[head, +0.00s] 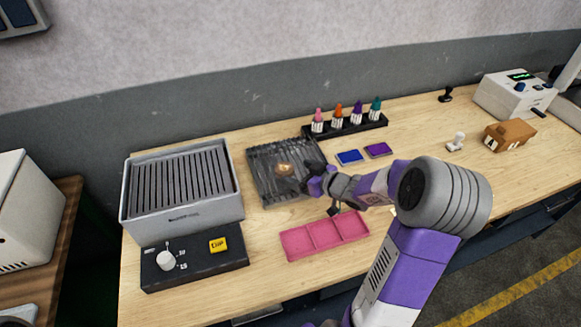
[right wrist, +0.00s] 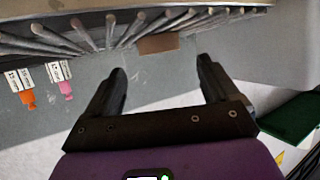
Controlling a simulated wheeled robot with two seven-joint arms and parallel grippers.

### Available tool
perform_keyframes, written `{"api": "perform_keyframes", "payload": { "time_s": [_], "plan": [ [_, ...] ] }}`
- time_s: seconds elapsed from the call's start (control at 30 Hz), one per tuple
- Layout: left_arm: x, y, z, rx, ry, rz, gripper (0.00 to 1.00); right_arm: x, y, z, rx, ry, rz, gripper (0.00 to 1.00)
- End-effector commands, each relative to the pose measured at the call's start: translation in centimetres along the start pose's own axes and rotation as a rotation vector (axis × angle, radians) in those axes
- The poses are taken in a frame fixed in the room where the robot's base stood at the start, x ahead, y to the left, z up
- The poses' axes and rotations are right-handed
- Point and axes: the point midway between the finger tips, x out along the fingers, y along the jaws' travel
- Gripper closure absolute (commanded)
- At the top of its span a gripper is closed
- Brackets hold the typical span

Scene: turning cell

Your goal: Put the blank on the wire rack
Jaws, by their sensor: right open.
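The blank is a small tan-brown piece (head: 286,168) on the dark wire rack (head: 262,188), towards the rack's right half. In the right wrist view the blank (right wrist: 158,43) shows as a brown block against the rack's bars (right wrist: 85,33), beyond my fingertips and between their lines. My right gripper (head: 313,178) is at the rack's right side, close to the blank. In the wrist view its two fingers (right wrist: 161,70) are apart with nothing between them. The underside of the blank is hidden. My left gripper is not in view.
A grey slatted box (head: 180,212) and a black control panel (head: 195,264) stand left of the rack. A pink compartment tray (head: 325,235) lies in front, empty. A bottle holder (head: 345,129) and blue and purple pads (head: 350,157) are behind.

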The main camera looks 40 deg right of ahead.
Motion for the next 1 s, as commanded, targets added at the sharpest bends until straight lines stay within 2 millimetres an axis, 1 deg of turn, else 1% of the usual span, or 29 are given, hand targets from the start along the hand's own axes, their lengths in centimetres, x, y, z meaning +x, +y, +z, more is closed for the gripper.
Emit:
{"api": "perform_keyframes", "payload": {
  "time_s": [0.03, 0.1, 0.2, 0.33, 0.5, 1.0],
  "plan": [
    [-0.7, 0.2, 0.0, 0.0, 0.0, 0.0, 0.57, -1.4, 0.1, -0.3, 0.001, -0.001, 0.004, 0.12],
    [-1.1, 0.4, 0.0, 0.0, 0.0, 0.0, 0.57, -2.9, 0.1, -0.3, 0.0, -0.001, 0.004, 0.12],
    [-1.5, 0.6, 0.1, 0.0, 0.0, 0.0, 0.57, -4.5, 0.1, -0.2, 0.0, -0.001, 0.003, 0.12],
    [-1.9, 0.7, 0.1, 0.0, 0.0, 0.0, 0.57, -6.0, 0.0, -0.1, 0.001, -0.001, 0.002, 0.12],
    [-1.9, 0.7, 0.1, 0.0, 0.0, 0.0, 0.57, -6.6, 0.0, 0.0, 0.001, 0.0, 0.0, 0.12],
    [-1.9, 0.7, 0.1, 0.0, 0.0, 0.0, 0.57, -6.6, 0.0, 0.0, 0.001, 0.0, -0.001, 0.12]
  ]
}}
